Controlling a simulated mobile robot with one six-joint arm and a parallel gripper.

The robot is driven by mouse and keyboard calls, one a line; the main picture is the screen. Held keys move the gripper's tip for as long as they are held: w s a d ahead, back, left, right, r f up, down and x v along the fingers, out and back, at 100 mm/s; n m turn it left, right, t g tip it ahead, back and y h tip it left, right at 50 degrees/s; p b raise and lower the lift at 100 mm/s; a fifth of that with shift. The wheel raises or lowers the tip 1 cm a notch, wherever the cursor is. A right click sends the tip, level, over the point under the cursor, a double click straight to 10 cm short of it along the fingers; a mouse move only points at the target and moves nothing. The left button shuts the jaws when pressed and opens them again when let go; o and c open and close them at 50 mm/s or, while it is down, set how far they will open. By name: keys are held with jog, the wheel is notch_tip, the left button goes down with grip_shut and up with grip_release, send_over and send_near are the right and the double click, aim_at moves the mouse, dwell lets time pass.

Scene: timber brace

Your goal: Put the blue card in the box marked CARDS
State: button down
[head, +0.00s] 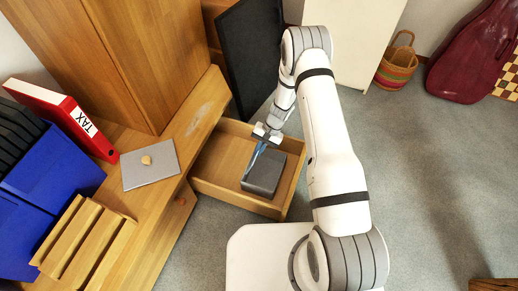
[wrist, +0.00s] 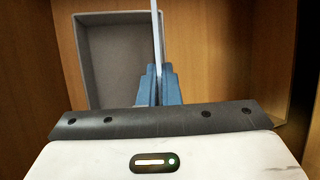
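My gripper (head: 258,148) points down into the open drawer, by the grey box. In the wrist view its blue fingers (wrist: 158,88) are closed together on a thin pale-blue card (wrist: 156,35), seen edge-on. The card stands out beyond the fingertips. An open grey box (head: 264,187) sits in the drawer; in the wrist view its inside looks empty, and its rim (wrist: 82,60) is left of the card. The card lines up with the box's right side there; I cannot tell whether it is inside the box or above it. No CARDS marking is readable.
A closed laptop (head: 150,165) with a small tan object, a red TAX binder (head: 62,115) and a blue bin (head: 45,180) are left.

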notch_tip(320, 180, down, 10)
jog(key=b, duration=0.7)
jog(key=shift+b, duration=0.3)
jog(key=c, duration=1.1)
grip_release()
jog(key=shift+r, duration=0.1)
notch_tip(320, 180, up, 8)
jog(key=p, duration=0.4)
jog(key=shift+p, duration=0.35)
